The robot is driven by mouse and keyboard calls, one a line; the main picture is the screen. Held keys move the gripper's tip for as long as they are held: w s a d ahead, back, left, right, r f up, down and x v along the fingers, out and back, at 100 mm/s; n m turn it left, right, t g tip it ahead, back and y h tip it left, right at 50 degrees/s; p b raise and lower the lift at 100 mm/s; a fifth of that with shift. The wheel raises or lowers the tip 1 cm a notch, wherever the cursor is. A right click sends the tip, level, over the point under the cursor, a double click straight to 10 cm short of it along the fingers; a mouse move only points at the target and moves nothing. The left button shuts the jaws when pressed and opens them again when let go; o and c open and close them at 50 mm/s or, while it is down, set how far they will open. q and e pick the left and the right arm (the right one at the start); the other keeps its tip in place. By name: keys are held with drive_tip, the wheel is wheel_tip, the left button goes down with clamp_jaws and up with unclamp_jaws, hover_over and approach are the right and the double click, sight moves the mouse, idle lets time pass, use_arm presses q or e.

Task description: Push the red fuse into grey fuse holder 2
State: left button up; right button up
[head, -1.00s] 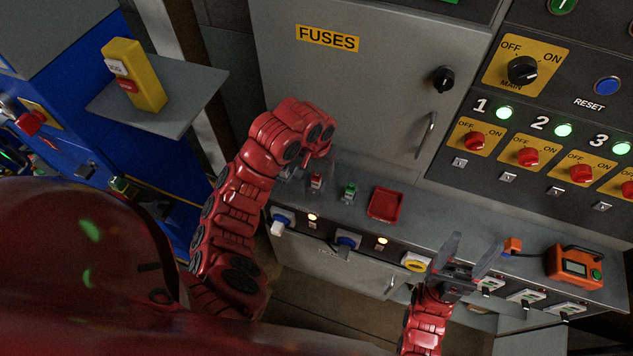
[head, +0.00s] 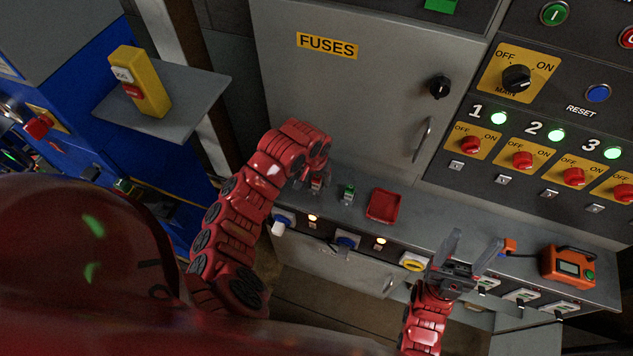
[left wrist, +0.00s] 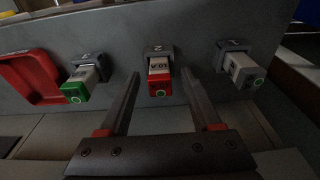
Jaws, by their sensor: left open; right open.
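The red fuse (left wrist: 160,84) stands in the middle grey holder (left wrist: 158,52) in the left wrist view, with its red end towards me. It also shows as a small red and white piece in the head view (head: 316,185). My left gripper (left wrist: 161,80) is open, with one finger on each side of the red fuse and gaps visible. In the head view the left hand partly hides this spot. The holder markings are too small to read surely. My right gripper (head: 474,252) is open and empty at the bench's front edge.
A green-ended fuse (left wrist: 77,90) and a grey fuse (left wrist: 245,72) sit in holders on either side. A red tray (head: 384,205) lies beside the green one. An orange meter (head: 568,267) stands at right. The cabinet door (head: 370,100) rises behind.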

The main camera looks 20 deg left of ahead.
sight(317, 176)
use_arm(q)
clamp_jaws()
idle(0.4)
drive_tip(key=shift+r+b, duration=0.45)
wheel_tip(317, 176, up, 2)
drive_tip(key=shift+a+r+b, duration=0.1)
drive_tip(key=shift+b, duration=0.65)
drive_tip(key=s, duration=0.3)
drive_tip(key=shift+r, duration=0.2)
drive_tip(key=s+d+r+p, duration=0.1)
drive_tip(key=s+p, duration=0.3)
drive_tip(key=s, duration=0.9)
drive_tip(key=shift+d+r, duration=0.2)
drive_tip(key=shift+d, duration=0.05)
